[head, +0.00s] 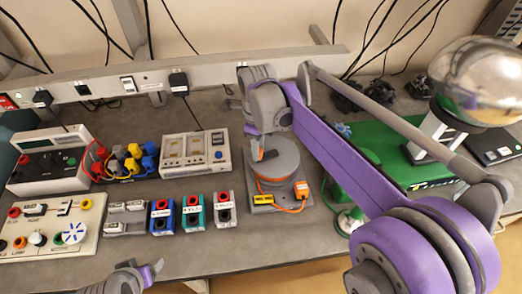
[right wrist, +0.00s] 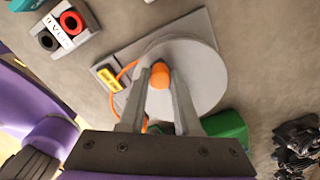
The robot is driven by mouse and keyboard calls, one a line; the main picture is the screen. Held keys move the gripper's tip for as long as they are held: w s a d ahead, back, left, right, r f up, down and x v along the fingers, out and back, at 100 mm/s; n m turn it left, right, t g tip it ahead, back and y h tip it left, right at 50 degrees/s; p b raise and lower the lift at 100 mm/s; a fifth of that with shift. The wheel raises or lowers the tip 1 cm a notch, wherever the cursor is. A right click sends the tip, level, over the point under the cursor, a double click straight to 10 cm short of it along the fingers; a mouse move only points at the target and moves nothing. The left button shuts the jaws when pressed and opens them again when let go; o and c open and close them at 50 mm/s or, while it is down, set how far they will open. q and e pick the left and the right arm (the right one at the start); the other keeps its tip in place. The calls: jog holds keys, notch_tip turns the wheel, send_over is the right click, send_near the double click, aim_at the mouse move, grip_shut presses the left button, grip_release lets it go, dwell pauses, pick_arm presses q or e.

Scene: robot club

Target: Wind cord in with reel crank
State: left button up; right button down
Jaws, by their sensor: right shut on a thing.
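The grey cord reel (head: 282,166) stands on a flat grey base on the bench, with a yellow label (head: 263,199) at its front. Orange cord (head: 288,209) wraps low around the reel and runs out to an orange end piece (head: 301,188) at the base's right edge. In the right wrist view the reel (right wrist: 207,75) lies under my right gripper (right wrist: 160,88), whose fingers are shut on the orange crank knob (right wrist: 159,76). In the head view my right gripper (head: 258,146) is over the reel's top left. My left gripper (head: 143,274) is at the bottom edge, away from the reel; its jaws are unclear.
Several small terminal blocks (head: 193,213) stand left of the reel, with a white panel instrument (head: 194,152) behind them. A green case (head: 375,146) and a green stand (head: 349,221) are on the right, partly hidden by my right arm. The bench front edge is close.

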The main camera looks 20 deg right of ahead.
jog(key=m, duration=0.1)
jog(key=w+m, duration=0.1)
jog(key=m, duration=0.1)
jog(key=shift+w+d+m, duration=0.1)
jog(key=shift+w+m, duration=0.2)
jog(key=shift+w+d+m, duration=0.15)
jog(key=shift+w+m, duration=0.15)
jog(key=shift+m, duration=0.45)
jog(key=shift+w+d+m, duration=0.15)
jog(key=shift+w+m, duration=0.15)
jog(key=shift+m, duration=0.45)
jog(key=c, duration=0.6)
grip_release()
notch_tip(320, 180, up, 11)
jog(key=shift+p, duration=0.4)
